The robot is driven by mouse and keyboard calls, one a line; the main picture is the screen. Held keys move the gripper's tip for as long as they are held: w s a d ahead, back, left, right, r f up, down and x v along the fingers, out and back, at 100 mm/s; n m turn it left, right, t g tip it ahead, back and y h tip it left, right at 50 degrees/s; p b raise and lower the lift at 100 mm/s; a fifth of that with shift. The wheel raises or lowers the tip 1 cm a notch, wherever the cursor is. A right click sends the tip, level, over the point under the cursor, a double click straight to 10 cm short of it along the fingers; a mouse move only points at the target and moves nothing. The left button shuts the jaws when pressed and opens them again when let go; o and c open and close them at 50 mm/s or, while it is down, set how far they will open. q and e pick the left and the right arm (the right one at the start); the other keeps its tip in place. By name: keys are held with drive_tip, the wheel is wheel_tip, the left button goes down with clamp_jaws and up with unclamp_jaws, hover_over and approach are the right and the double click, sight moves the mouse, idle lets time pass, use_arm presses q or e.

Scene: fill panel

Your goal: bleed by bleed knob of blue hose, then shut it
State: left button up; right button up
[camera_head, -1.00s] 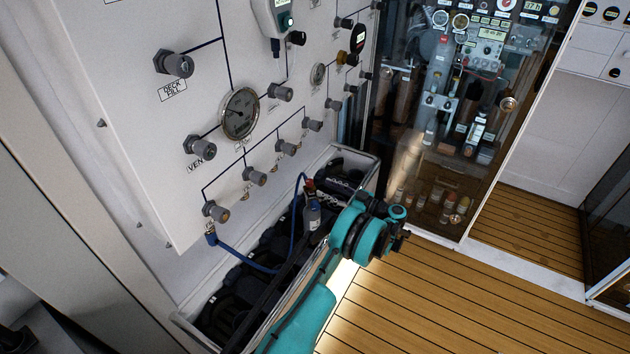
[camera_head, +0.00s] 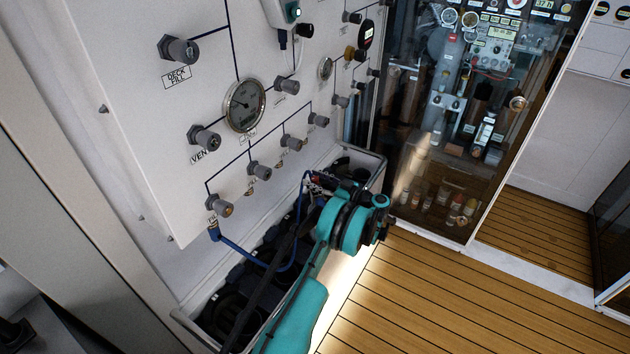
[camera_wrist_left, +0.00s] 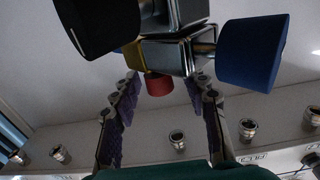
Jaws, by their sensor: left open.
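The blue hose (camera_head: 243,256) hangs from the lowest left panel fitting and loops through the trough, rising to a connector (camera_head: 314,181) beside my left wrist. In the left wrist view a metal valve block (camera_wrist_left: 172,53) carries a large black knob (camera_wrist_left: 98,22), a large blue knob (camera_wrist_left: 250,50) and a small red knob (camera_wrist_left: 158,85). No label shows which knob is the bleed knob. My left gripper (camera_wrist_left: 165,82) is open, with its purple-padded fingers on both sides of the red knob and apart from it. In the head view my wrist hides the fingers. My right gripper is out of view.
The white panel (camera_head: 130,130) with gauges and several grey knobs stands at the left. Below it the trough (camera_head: 190,303) holds dark cylinders. A glass cabinet (camera_head: 480,140) is behind. The wooden floor (camera_head: 450,295) at right is clear.

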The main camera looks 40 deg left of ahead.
use_arm(q)
clamp_jaws()
drive_tip(key=shift+m+t, duration=0.3)
drive_tip(key=shift+t, duration=0.1)
drive_tip(key=m+t, duration=0.3)
drive_tip(key=t, duration=0.2)
drive_tip(key=shift+s+h, duration=0.1)
drive_tip(key=shift+h, duration=0.2)
drive_tip(key=m+t+h, duration=0.1)
drive_tip(key=m+t, duration=0.1)
drive_tip(key=t, duration=0.1)
drive_tip(key=m+t+h, duration=0.2)
drive_tip(key=m+t, duration=0.1)
drive_tip(key=shift+t, duration=0.7)
unclamp_jaws()
drive_tip(key=shift+r, duration=0.1)
